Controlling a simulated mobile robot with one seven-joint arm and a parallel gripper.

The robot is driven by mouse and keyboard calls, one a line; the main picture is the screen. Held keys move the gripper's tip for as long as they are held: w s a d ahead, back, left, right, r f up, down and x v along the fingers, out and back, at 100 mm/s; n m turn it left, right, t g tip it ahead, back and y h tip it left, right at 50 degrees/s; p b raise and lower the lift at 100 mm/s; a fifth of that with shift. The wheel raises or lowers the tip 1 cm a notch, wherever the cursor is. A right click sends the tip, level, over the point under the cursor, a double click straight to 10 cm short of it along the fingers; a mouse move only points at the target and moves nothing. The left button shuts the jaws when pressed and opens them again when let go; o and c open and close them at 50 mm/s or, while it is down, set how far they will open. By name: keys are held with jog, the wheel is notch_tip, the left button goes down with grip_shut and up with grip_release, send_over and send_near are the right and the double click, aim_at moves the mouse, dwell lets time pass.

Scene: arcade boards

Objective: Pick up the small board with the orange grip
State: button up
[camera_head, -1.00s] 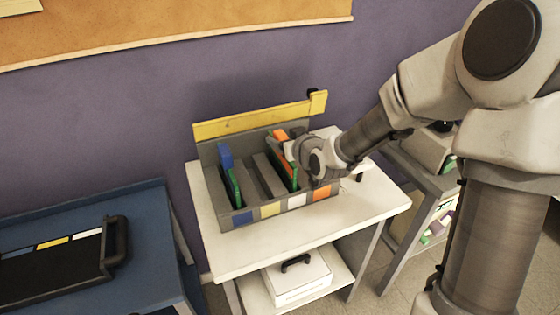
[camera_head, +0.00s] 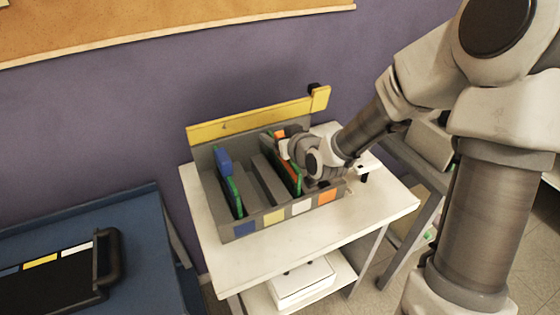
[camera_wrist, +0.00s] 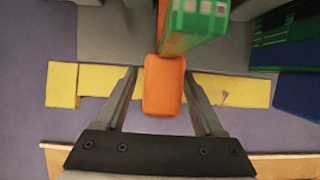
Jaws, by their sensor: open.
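The small board (camera_head: 298,178) with the orange grip (camera_head: 280,133) stands upright in the right part of the grey slotted rack (camera_head: 268,218). Its green face and edge show beside my gripper. My gripper (camera_head: 287,150) is at the rack over this board, partly hiding it. In the wrist view the orange grip (camera_wrist: 163,88) lies between the two spread fingers of my gripper (camera_wrist: 160,80), with a gap visible on each side. The board's green part (camera_wrist: 197,20) extends beyond the grip. The jaws are open and hold nothing.
A board with a blue grip (camera_head: 223,160) stands in the rack's left slot; middle slots look empty. A yellow bar (camera_head: 250,120) runs behind the rack. The white table (camera_head: 290,235) has some free room in front. A blue table (camera_head: 80,225) stands left.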

grip_shut()
dwell(0.3)
dwell(1.1)
